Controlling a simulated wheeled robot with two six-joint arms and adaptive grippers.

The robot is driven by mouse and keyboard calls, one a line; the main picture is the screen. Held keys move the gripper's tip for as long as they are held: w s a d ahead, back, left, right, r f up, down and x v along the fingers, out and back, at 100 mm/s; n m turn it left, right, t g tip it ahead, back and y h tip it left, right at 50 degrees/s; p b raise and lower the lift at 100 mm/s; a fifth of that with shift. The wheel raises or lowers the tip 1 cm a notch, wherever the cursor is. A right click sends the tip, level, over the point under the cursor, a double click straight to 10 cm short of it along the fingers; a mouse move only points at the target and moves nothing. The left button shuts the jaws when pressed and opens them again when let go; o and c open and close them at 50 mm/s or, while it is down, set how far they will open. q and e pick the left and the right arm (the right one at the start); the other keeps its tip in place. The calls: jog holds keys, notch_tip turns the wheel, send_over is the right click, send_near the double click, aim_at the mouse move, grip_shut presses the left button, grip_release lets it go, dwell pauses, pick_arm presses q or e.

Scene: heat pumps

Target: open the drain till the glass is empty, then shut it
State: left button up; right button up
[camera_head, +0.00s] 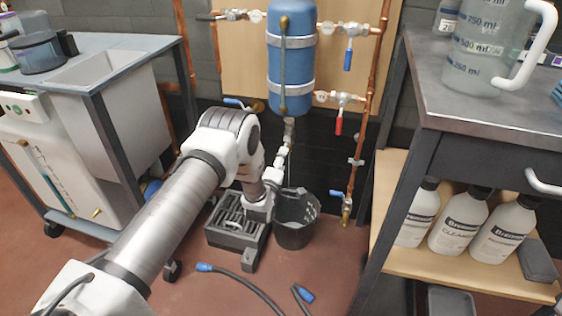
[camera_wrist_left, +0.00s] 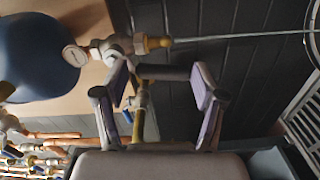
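The blue tank (camera_head: 291,70) hangs on the wall with a narrow upright sight tube (camera_head: 283,60) on its front. I cannot make out a liquid level in it. A thin stream (camera_wrist_left: 240,37) runs from the outlet. In the head view it falls to the dark bucket (camera_head: 296,235). My left gripper (camera_wrist_left: 160,85) is at the drain with its fingers apart; whether they touch it is unclear. My right gripper is out of view.
Copper pipes with a blue-handled valve (camera_head: 348,58) and a red-handled valve (camera_head: 339,122) run right of the tank. A slotted grey box (camera_head: 236,236) stands left of the bucket. Hoses (camera_head: 245,280) lie on the floor. A bench (camera_head: 440,110) stands right, a cart (camera_head: 130,45) left.

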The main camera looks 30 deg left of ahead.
pick_arm(q)
jog(key=shift+o, duration=0.6)
jog(key=shift+w+a+f, duration=0.15)
jog(key=shift+w+f, duration=0.05)
jog(key=shift+w, duration=0.05)
jog(key=shift+s, duration=0.1)
jog(key=v, duration=1.2)
dwell(5.8)
